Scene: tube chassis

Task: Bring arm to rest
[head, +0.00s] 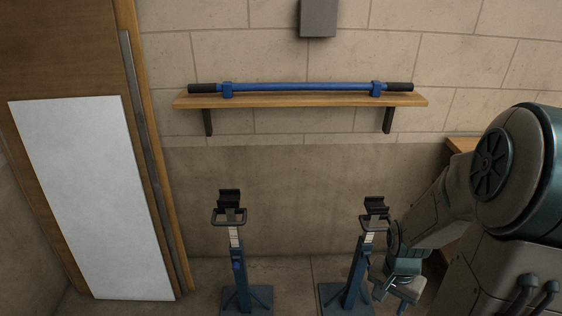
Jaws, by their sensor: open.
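My arm hangs down at the right of the head view, bent at the elbow. My gripper (393,297) is low, close to the right-hand stand (356,262) and partly overlapping it in the picture. I cannot tell whether they touch. The gripper is open, and I see nothing held in it. The blue tube (300,86) with black ends lies level on the wooden shelf (300,100), in two blue clamps. It is far from my gripper.
Another blue stand (239,265) with a black cradle stands to the left. A wooden door (60,60) with a white panel (92,200) is at the far left. A wooden surface (462,144) shows partly behind my arm. Bare floor shows between the stands.

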